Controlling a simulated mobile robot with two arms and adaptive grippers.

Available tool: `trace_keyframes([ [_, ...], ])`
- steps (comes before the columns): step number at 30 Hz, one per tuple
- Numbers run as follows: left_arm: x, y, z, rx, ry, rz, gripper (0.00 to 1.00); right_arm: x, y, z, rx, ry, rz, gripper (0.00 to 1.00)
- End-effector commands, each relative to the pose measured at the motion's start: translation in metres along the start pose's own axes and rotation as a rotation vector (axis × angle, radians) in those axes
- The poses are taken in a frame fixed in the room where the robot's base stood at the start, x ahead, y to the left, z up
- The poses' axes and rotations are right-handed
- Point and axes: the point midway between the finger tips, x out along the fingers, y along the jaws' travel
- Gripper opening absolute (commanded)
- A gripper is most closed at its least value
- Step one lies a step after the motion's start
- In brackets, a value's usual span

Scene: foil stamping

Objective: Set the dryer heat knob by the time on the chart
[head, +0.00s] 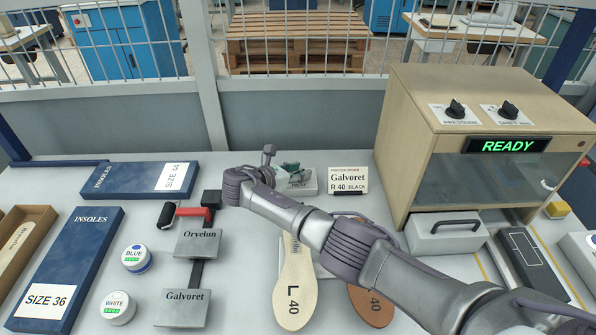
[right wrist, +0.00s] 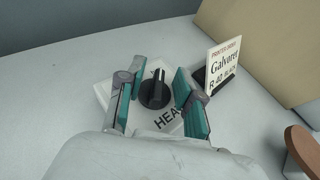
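The heat knob (right wrist: 155,93) is black and round with a raised ridge. It sits on a white plate (right wrist: 168,120) whose lettering, partly hidden, reads "HEA". The plate shows in the head view (head: 308,186), where my gripper covers the knob. My right gripper (right wrist: 160,80) is open, with its teal fingers on either side of the knob; I cannot tell whether they touch it. The right gripper also shows in the head view (head: 289,172), above the plate. My left gripper is not in view. No time chart can be made out.
An order card (head: 349,180) reading "Galvoret R 40 BLACK" stands right of the plate. A wooden machine (head: 407,150) with two knobs and a "READY" display stands farther right.

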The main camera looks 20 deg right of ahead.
Motion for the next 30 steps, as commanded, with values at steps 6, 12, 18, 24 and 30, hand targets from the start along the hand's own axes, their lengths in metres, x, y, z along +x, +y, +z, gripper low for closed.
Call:
trace_keyframes([
  [6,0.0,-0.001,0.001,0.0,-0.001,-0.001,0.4,0.0,0.0,0.0,0.0,0.0,0.001,0.36],
  [12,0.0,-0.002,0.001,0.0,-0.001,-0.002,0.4,-0.015,0.001,0.0,0.0,0.0,0.005,0.36],
  [18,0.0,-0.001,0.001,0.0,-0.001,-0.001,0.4,-0.057,0.001,-0.001,0.0,0.002,0.006,0.36],
  [24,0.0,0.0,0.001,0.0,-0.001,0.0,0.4,-0.096,0.001,-0.001,0.0,0.002,0.004,0.36],
  [30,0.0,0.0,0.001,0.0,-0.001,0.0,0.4,-0.117,0.0,0.0,0.0,0.0,0.001,0.36],
])
